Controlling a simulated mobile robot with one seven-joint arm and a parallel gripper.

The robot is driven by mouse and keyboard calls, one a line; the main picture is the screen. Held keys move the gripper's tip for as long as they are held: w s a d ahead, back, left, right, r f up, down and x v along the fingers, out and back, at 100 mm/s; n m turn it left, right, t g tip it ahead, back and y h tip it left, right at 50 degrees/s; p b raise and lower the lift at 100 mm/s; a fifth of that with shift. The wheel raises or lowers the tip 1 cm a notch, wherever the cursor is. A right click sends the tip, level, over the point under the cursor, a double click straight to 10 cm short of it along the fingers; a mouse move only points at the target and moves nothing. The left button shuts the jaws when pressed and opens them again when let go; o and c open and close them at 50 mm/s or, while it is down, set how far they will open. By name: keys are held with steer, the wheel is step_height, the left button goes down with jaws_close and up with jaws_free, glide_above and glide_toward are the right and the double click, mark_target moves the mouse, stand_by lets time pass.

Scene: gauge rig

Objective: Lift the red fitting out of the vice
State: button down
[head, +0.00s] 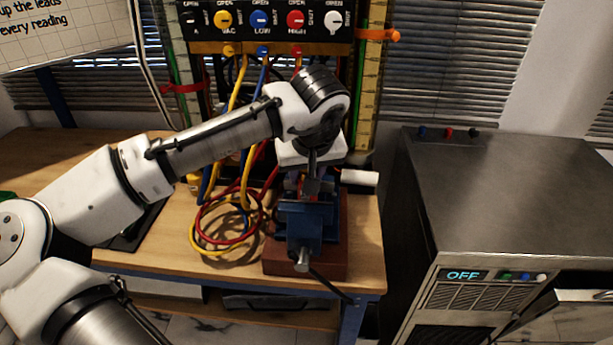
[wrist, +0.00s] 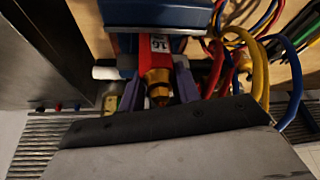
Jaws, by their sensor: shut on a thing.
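The red fitting (wrist: 183,43) shows in the wrist view with a brass nozzle (wrist: 157,84) and a white tag marked 16. Its red body lies against the blue vice (wrist: 150,12); I cannot tell how tightly the vice holds it. My gripper's purple-grey fingers (wrist: 158,92) stand on both sides of the fitting, shut on it. In the head view my gripper (head: 311,188) points down into the top of the blue vice (head: 303,222), and the fitting is mostly hidden there.
The vice stands on a red-brown block (head: 333,262) near the bench's (head: 365,240) front right. Coiled red, yellow and blue leads (head: 228,215) lie just left, hanging from the gauge panel (head: 265,48). A white cylinder (head: 359,178) is close right. A metal cabinet (head: 500,190) stands farther right.

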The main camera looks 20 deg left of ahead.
steer(key=shift+s+r+p, duration=0.15)
steer(key=shift+r+p, duration=2.15)
steer(key=shift+r, duration=0.75)
